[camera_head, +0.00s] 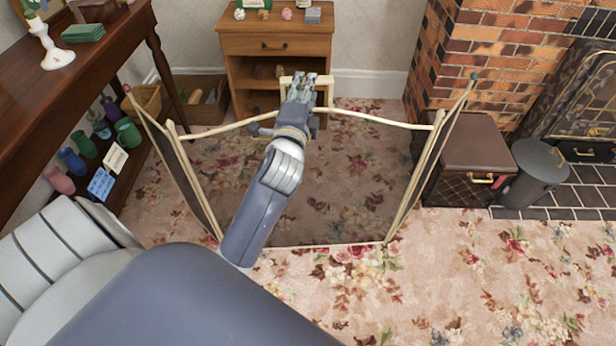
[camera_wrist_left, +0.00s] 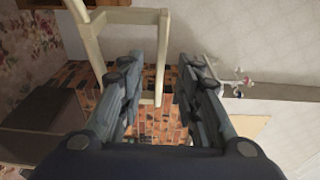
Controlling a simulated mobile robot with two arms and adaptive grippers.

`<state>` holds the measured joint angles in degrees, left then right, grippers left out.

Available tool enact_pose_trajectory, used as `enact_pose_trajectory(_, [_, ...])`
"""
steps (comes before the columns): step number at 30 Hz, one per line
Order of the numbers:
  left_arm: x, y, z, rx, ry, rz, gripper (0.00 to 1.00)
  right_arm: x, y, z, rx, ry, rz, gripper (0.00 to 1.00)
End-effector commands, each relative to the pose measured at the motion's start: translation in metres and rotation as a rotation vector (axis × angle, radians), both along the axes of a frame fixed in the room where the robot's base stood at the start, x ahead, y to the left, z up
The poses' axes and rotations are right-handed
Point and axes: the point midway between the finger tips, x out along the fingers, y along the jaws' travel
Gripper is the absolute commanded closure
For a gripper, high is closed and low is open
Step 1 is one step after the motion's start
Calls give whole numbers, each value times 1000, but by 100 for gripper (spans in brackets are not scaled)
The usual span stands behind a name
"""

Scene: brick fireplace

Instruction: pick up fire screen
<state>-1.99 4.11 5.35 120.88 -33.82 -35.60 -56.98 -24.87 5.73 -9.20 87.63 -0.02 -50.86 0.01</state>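The fire screen (camera_head: 300,200) stands upright on the floral carpet in the head view. It has a cream frame, a see-through dark mesh and two side panels angled towards me. Its small cream handle loop (camera_head: 287,82) rises at the top middle. My left gripper (camera_head: 307,82) is at this handle, and my forearm hides part of the mesh. In the left wrist view, the handle (camera_wrist_left: 160,75) has one bar between the spread fingers of my left gripper (camera_wrist_left: 165,70), with gaps visible beside it. My right gripper is in neither view.
A wooden cabinet (camera_head: 275,45) stands behind the screen. A dark wooden side table (camera_head: 75,75) with vases is at left. A brown chest (camera_head: 468,150) and a grey metal bin (camera_head: 537,170) stand at right by the brick fireplace (camera_head: 495,60). Carpet (camera_head: 480,270) is clear at front right.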

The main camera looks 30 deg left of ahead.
Motion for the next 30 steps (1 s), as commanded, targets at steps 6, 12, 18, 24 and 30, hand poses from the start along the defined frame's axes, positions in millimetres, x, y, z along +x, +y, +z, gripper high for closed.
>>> enact_pose_trajectory(6, [29, 17, 0, 1, -2, 0, 68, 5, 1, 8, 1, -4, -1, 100])
enact_pose_trajectory(12, [40, 22, -1, -1, 0, 0, 68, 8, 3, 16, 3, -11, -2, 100])
enact_pose_trajectory(18, [39, 22, 0, -1, 0, -1, 75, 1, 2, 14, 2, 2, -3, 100])
enact_pose_trajectory(24, [39, 22, -1, -1, 1, -1, 100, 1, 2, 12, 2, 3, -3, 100])
enact_pose_trajectory(30, [39, 21, 7, 3, -15, -3, 100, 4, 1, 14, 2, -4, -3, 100])
